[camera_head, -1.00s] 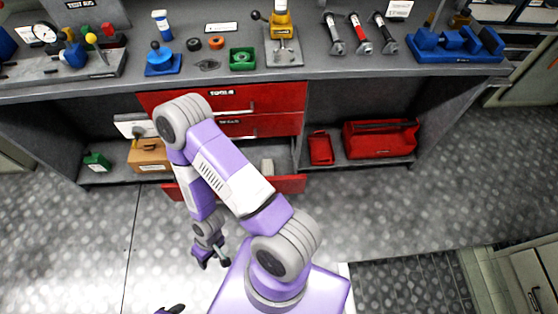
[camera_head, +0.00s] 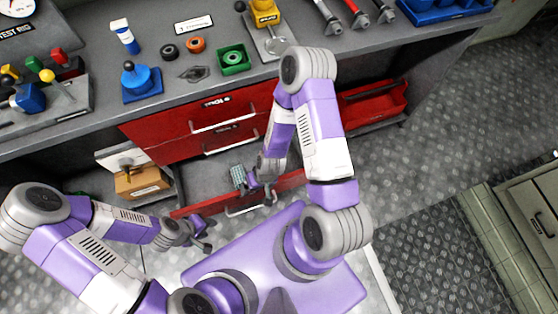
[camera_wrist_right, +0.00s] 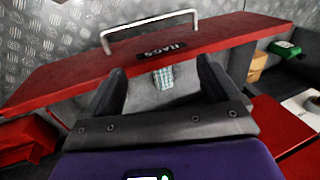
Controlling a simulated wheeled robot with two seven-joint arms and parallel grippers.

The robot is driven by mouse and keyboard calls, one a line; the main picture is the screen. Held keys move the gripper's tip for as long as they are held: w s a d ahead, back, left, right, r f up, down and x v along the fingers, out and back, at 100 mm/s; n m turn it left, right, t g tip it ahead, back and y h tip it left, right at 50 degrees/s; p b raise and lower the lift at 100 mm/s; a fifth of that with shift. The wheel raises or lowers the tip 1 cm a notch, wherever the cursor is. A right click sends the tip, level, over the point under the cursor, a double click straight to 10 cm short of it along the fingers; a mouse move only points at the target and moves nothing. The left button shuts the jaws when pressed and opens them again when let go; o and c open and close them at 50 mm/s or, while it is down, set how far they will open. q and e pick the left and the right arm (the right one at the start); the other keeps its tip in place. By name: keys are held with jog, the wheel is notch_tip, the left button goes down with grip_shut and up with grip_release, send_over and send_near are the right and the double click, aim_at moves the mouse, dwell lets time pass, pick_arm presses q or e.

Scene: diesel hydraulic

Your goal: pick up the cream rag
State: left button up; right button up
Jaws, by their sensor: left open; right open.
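The cream rag cannot be made out now. A teal-and-white checked rag (camera_head: 238,177) lies in the open bottom drawer (camera_head: 212,180). In the right wrist view the checked rag (camera_wrist_right: 164,77) lies between my open fingers, beyond their tips, and the drawer front (camera_wrist_right: 190,45) is labelled RAGS. My right gripper (camera_head: 262,190) is open and empty over the drawer, to the right of the checked rag. My right arm hides the drawer's right part. My left gripper (camera_head: 205,238) is open and empty, just in front of the drawer's left end.
Shut red drawers (camera_head: 190,125) stand above the open one, under the grey workbench (camera_head: 75,130). A cardboard box (camera_head: 142,182) sits on the shelf to the left, and a red toolbox (camera_head: 372,102) to the right. Floor on the right is free.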

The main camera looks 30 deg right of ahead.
jog(key=shift+o, duration=0.2)
jog(key=w+d+f+h+b, duration=0.1)
jog(key=w+d+f+h, duration=0.1)
jog(key=w+d+f, duration=0.4)
jog(key=shift+w+d+f+b, duration=0.15)
jog(key=shift+w+d+b, duration=0.15)
jog(key=shift+w+d, duration=0.1)
jog(key=shift+g+h, duration=0.5)
jog(key=shift+h, duration=0.2)
jog(key=w+d+f, duration=0.1)
jog(key=d+f, duration=0.1)
jog(key=w+d+f+b, duration=0.1)
jog(key=w+d+f, duration=0.1)
jog(key=d, duration=0.1)
jog(key=w+d+f+b, duration=0.1)
jog(key=w+d+f, duration=0.1)
jog(key=shift+w+d+f, duration=0.15)
jog(key=shift+d+f, duration=0.2)
jog(key=shift+w+d+f, duration=0.1)
jog(key=shift+f, duration=0.05)
notch_tip(320, 180, down, 2)
jog(key=shift+f+b, duration=0.25)
jog(key=shift+b, duration=0.5)
jog(key=f, duration=0.1)
jog(key=f+b, duration=0.1)
jog(key=f, duration=0.1)
jog(key=f+b, duration=0.1)
jog(key=f, duration=0.1)
jog(key=shift+a+f, duration=0.1)
jog(key=shift+a, duration=0.3)
